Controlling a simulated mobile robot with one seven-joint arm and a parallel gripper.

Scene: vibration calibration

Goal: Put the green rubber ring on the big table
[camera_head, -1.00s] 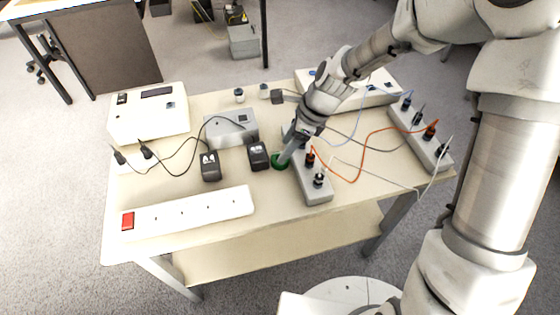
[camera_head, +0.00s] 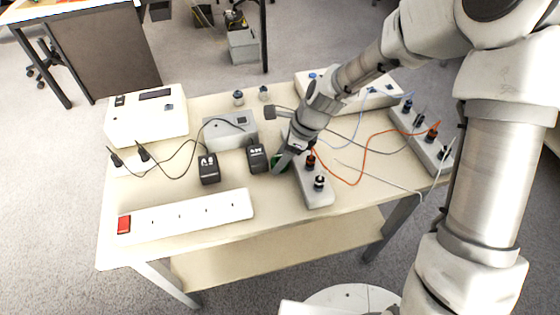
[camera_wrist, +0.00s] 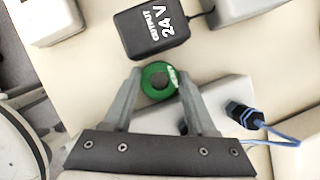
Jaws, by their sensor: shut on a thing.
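The green rubber ring (camera_wrist: 158,66) shows in the wrist view between the fingertips of my gripper (camera_wrist: 160,78). Its dark centre faces the camera. In the head view, only part of the green ring (camera_head: 277,158) shows; my gripper (camera_head: 284,164) hides the rest. My gripper is shut on the ring, close to the tabletop; I cannot tell whether the ring still touches it. The small beige table (camera_head: 240,175) lies below. A larger white-topped table (camera_head: 50,8) stands at the upper left of the head view, and its top is mostly cut off.
A black 24 V adapter (camera_wrist: 152,28) lies just beyond the ring. A grey socket block (camera_head: 312,180) with plugs stands right of my gripper. A white power strip (camera_head: 190,213) lies at the front left. Orange cables (camera_head: 366,150) cross the right side.

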